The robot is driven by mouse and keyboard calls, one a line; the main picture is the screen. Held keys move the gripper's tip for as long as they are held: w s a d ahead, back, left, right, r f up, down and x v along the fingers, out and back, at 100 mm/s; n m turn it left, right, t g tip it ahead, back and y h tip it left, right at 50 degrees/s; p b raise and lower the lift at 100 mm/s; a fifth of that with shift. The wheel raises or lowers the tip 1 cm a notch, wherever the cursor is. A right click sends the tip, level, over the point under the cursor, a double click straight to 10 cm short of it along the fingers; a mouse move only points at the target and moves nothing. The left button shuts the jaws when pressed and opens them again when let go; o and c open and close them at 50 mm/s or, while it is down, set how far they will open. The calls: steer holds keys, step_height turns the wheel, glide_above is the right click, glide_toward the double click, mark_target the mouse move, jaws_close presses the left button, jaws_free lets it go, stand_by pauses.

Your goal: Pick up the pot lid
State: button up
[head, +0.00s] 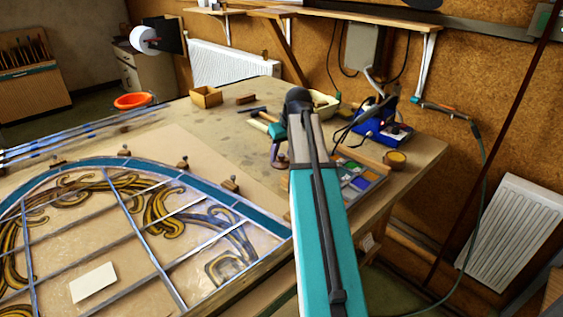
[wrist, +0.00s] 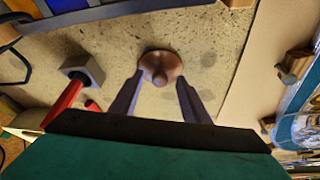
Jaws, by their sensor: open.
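The pot lid (wrist: 161,66) is a small round brown disc with a raised knob in its middle. It lies on the speckled bench top in the wrist view, knob towards the camera. My gripper (wrist: 157,82) is open, with one dark finger on each side of the lid's near edge. Nothing is held between the fingers. I cannot tell how high the fingertips are above the bench. In the head view my teal arm covers much of this spot, and a brownish piece of the lid (head: 281,163) shows beside the gripper.
A grey-headed tool with a red handle (wrist: 82,70) lies left of the lid in the wrist view. The leaded panel (head: 120,235) fills the bench's near left. A tray of coloured pieces (head: 358,180) and a blue device (head: 385,126) stand to the right.

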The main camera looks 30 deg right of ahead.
mark_target(282, 156)
stand_by(0.4)
jaws_close()
steer(key=shift+r, duration=0.1)
step_height(282, 156, up, 8)
steer(key=shift+w+r+b, duration=0.1)
steer(key=shift+b, duration=0.3)
steer(key=shift+r, duration=0.8)
